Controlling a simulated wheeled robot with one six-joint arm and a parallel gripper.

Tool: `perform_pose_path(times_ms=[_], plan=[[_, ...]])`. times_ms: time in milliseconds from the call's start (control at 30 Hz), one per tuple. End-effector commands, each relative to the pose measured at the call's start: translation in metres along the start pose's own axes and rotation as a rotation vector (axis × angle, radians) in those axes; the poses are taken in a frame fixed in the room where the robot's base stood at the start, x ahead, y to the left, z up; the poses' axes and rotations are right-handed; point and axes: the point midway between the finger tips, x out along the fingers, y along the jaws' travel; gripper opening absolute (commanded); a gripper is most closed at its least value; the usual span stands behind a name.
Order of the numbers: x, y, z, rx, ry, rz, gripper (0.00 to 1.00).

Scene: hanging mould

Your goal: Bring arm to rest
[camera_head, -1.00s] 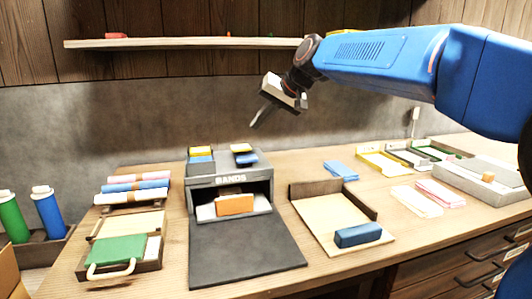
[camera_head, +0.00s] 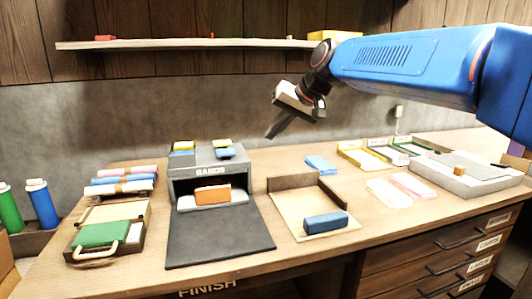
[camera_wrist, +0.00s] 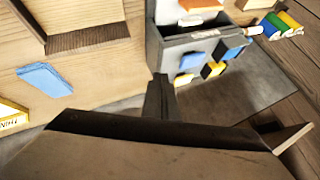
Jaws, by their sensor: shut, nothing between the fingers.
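My blue arm reaches in from the right in the head view. My gripper (camera_head: 275,131) hangs in the air above the back of the table, near the grey wall. Its dark fingers are shut and empty, pointing down and to the left. In the wrist view the gripper (camera_wrist: 160,82) shows as a dark closed shape in front of the bench. It touches nothing on the table.
Below stand the grey BANDS box (camera_head: 182,181) with an orange block (camera_head: 213,194), a wooden tray (camera_head: 280,206) with a blue block (camera_head: 326,222), and blue cloths (camera_head: 321,164). A wall shelf (camera_head: 200,44) runs above. Coloured trays (camera_head: 362,156) line the back right.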

Motion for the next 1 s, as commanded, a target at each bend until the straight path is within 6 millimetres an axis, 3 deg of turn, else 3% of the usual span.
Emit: perform_pose_path(times_ms=[167, 367, 700, 1000], plan=[[-0.018, 0.028, 0.029, -0.001, -0.002, 0.047, 0.00], [-0.045, 0.075, 0.086, -0.004, -0.011, 0.131, 0.00], [-0.083, 0.166, 0.219, -0.010, -0.046, 0.300, 0.00], [-0.097, 0.235, 0.345, -0.012, -0.089, 0.441, 0.00]])
